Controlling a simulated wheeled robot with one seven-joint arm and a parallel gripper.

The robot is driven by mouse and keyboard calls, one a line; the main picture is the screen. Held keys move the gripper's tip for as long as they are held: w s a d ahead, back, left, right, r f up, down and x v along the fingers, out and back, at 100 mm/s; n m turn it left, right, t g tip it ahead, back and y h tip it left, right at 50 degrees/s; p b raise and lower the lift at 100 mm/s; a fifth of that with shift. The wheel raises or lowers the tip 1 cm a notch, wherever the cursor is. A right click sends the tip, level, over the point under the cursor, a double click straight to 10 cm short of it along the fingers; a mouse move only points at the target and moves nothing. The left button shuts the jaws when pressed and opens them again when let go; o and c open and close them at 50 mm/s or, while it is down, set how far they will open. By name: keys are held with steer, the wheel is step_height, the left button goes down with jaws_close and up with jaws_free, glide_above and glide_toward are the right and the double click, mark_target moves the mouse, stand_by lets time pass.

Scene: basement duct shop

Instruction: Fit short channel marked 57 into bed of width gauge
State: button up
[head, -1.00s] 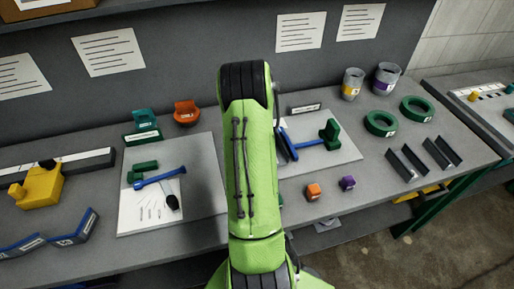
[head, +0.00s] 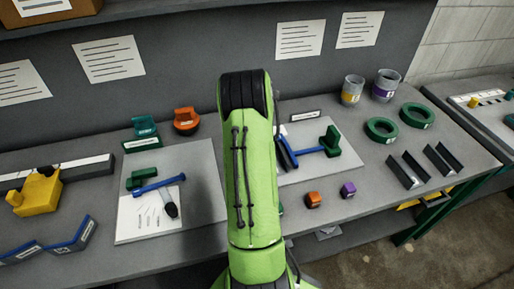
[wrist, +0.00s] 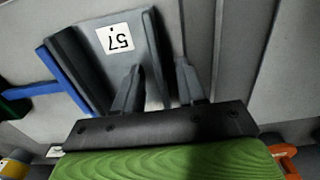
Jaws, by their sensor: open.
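The short grey channel (wrist: 112,65) carries a white label reading 57, upside down in the wrist view. Its long walls stand up on either side of the label. The width gauge shows as a blue plate (wrist: 68,80) and blue bar along the channel's left side. In the head view the gauge's blue rod (head: 310,151) runs to a green block (head: 331,140). My gripper (wrist: 158,75) is open, with the channel's right wall between its fingers. I cannot tell whether the fingers touch it or how the channel sits in the bed. My arm hides most of this in the head view.
An orange block (head: 313,200) and a purple block (head: 348,190) lie near the bench's front. Dark angle channels (head: 408,170) and green rings (head: 381,129) are to the right. A white board (head: 205,210) with tools lies left of my arm.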

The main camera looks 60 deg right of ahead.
step_height(320, 180, up, 15)
steer(key=p, duration=0.2)
steer(key=shift+r, duration=0.2)
steer(key=shift+f, duration=0.1)
